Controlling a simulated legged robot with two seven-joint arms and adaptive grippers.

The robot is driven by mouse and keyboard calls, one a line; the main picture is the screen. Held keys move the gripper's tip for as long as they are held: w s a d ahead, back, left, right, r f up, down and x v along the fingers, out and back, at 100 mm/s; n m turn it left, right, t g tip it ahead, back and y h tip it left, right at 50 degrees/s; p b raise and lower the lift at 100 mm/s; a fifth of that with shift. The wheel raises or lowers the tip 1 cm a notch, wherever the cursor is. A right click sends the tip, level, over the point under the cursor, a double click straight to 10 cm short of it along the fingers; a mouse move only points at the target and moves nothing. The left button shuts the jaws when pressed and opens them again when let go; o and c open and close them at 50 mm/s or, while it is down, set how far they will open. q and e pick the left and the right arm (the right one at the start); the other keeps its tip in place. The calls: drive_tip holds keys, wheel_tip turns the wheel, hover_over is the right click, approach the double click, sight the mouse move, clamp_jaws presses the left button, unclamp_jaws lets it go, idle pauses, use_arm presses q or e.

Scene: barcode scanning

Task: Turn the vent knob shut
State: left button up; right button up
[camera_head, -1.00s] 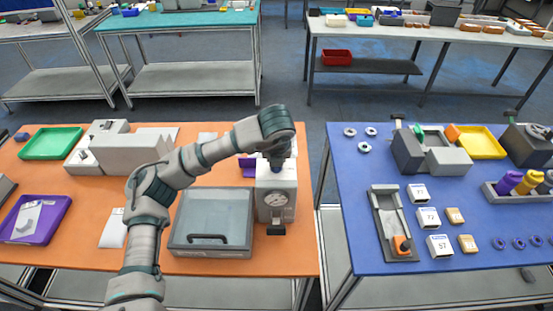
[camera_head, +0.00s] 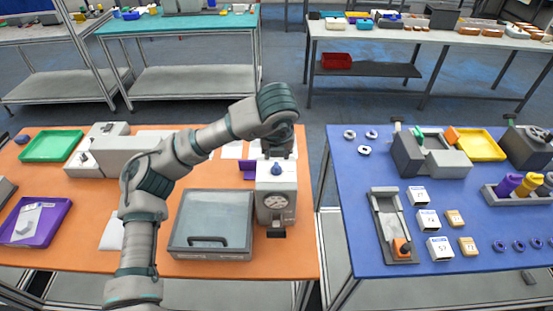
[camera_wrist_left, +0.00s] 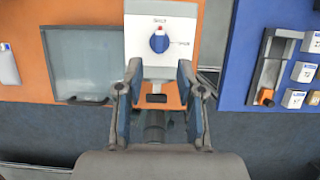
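The blue vent knob (camera_head: 276,169) sits on top of a pale box-shaped unit (camera_head: 263,188) with a round gauge on its front. In the left wrist view the knob (camera_wrist_left: 159,44) shows from above, with a small red mark at its upper edge and tiny labels above and to the right. My left gripper (camera_head: 279,151) hangs above and behind the knob, apart from it. In the left wrist view its fingers (camera_wrist_left: 159,71) are spread with nothing between them; the knob shows beyond the tips. My right gripper is not in view.
A lidded grey chamber (camera_head: 212,222) with a dark handle stands left of the unit on the orange table (camera_head: 180,265). A purple item (camera_head: 247,170) is behind the unit. A gap separates this table from the blue table (camera_head: 345,215) on the right.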

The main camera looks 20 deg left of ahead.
use_arm(q)
drive_tip(key=shift+v, duration=1.85)
